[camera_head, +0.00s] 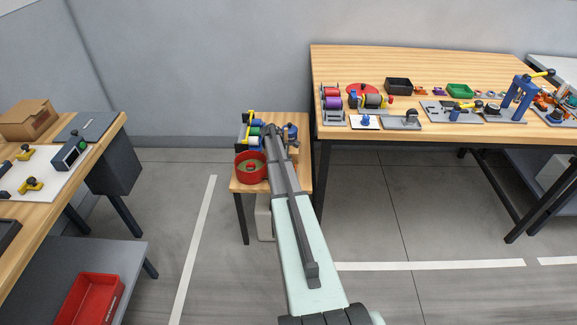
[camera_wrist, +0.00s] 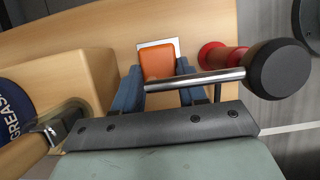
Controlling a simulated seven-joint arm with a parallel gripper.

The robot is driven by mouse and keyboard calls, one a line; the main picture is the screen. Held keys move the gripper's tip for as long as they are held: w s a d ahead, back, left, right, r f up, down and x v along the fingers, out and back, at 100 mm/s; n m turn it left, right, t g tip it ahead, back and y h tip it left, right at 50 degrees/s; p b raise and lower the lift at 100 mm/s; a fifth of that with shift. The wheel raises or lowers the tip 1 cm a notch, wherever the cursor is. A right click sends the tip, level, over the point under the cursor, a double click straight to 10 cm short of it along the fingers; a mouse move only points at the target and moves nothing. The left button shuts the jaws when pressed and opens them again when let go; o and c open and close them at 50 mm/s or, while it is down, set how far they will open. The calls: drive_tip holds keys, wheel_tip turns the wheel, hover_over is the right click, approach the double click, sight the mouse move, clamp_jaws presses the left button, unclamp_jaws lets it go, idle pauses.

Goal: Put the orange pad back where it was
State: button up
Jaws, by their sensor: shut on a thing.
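The orange pad (camera_wrist: 157,62) shows in the wrist view between the two blue fingers of my gripper (camera_wrist: 160,73), which is shut on it. A white square outline (camera_wrist: 174,43) shows around the pad's far edges on the wooden surface. I cannot tell whether the pad touches that surface. In the head view my gripper (camera_head: 275,133) is over the small wooden table (camera_head: 300,180); its fingers and the pad are hidden there.
In the wrist view a metal bar (camera_wrist: 195,80) with a black knob (camera_wrist: 278,68) crosses in front of the fingers. A red part (camera_wrist: 220,56) is right of the pad. A wooden block (camera_wrist: 60,80) and a blue GREASE container (camera_wrist: 12,110) are left. A red bowl (camera_head: 251,177) sits at the small table's front.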

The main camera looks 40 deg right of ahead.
drive_tip(key=shift+f, duration=0.1)
drive_tip(key=o, duration=1.1)
drive_tip(key=v, duration=1.2)
